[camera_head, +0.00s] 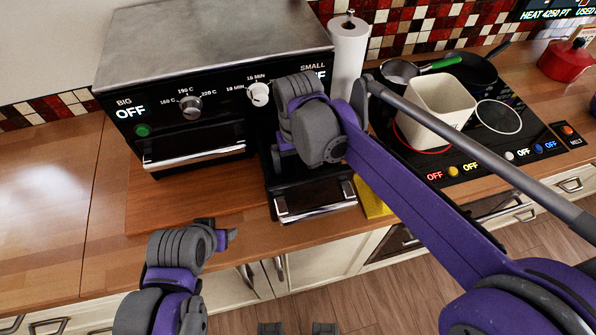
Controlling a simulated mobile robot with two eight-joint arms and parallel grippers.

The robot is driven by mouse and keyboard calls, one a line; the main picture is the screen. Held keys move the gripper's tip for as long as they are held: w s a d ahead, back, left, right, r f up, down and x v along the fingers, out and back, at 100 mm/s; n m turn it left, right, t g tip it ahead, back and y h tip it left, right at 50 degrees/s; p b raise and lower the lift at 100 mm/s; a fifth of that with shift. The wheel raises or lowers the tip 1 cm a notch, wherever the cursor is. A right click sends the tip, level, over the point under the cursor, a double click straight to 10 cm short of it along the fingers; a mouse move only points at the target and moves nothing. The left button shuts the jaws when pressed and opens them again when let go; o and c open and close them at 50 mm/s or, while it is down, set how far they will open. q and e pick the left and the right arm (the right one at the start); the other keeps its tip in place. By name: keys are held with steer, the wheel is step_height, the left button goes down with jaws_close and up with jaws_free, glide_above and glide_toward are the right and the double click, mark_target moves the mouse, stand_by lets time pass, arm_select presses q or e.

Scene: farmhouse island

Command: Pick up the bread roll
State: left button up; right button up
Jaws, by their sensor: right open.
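I see no bread roll in this view. My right gripper (283,155) is at the front of the small oven compartment (315,72). My grey and purple wrist hides much of the gripper and of the compartment opening. The gripper is open, and I see nothing held in it. The small compartment's door (318,200) is swung down towards me, with its silver handle at the front. My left gripper (228,237) is low at the counter's front edge, mostly hidden by its own wrist, and its jaws cannot be made out.
The big oven compartment (195,115) is shut. A wooden board (175,205) lies before it. Right of the oven are a paper towel roll (348,55), a yellow item (373,203) and a stove (535,140) with a beige container (437,105) and pans. The left counter (50,200) is clear.

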mark_target(298, 168)
steer(key=shift+f, duration=0.5)
steer(key=shift+c, duration=0.2)
steer(key=c, duration=1.4)
steer(key=shift+o, duration=0.2)
steer(key=shift+r, duration=0.1)
step_height(298, 168, up, 10)
steer(key=shift+f, duration=0.1)
